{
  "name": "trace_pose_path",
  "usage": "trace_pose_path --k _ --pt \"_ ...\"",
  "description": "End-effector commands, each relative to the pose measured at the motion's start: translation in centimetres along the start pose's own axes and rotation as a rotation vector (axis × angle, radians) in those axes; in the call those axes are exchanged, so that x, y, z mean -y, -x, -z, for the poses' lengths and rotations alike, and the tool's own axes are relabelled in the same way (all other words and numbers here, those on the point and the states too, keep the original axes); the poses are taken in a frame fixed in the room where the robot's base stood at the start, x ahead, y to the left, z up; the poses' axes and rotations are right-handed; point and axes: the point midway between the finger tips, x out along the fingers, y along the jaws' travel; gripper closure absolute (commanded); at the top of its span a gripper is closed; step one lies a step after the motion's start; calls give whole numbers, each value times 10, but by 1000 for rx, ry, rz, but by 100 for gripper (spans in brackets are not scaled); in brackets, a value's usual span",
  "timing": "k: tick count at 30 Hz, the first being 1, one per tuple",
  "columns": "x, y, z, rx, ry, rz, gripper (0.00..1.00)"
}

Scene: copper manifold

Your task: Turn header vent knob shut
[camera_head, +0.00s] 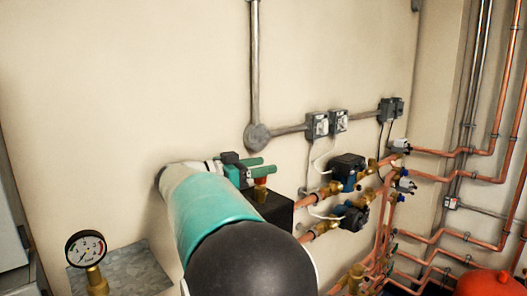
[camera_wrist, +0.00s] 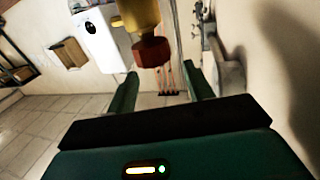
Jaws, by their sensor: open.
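The header vent knob looks like a small red cap (camera_head: 261,181) on a brass body (camera_head: 259,195), right beside my gripper in the head view. In the wrist view the red knob (camera_wrist: 151,52) hangs below its brass body (camera_wrist: 138,14). My gripper (camera_head: 269,166) has green fingers spread apart, with nothing held between them. In the wrist view the knob is just past the fingertips of my gripper (camera_wrist: 163,73), nearer the left finger. I cannot tell whether a finger touches it.
A black box (camera_head: 283,212) stands beside the brass body, with copper pipe running right to pumps (camera_head: 347,170) and valves. A pressure gauge (camera_head: 86,248) stands at lower left. Grey switch boxes (camera_head: 317,125) are on the wall. A red vessel (camera_head: 490,284) is at lower right.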

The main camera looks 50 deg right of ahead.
Motion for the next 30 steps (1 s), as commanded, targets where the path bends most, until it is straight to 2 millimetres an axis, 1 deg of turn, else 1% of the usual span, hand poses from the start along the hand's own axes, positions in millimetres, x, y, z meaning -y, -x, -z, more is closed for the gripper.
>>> trace_pose_path --k 1,10,15,21,25,30 --pt "-8 4 10 0 -5 2 48" --pt "-49 20 62 0 -5 2 48" --pt "-82 35 76 1 -3 2 48" --pt "-114 48 91 1 -2 3 48" --pt "-125 52 96 1 0 1 48" --pt "-129 54 97 1 2 0 48"
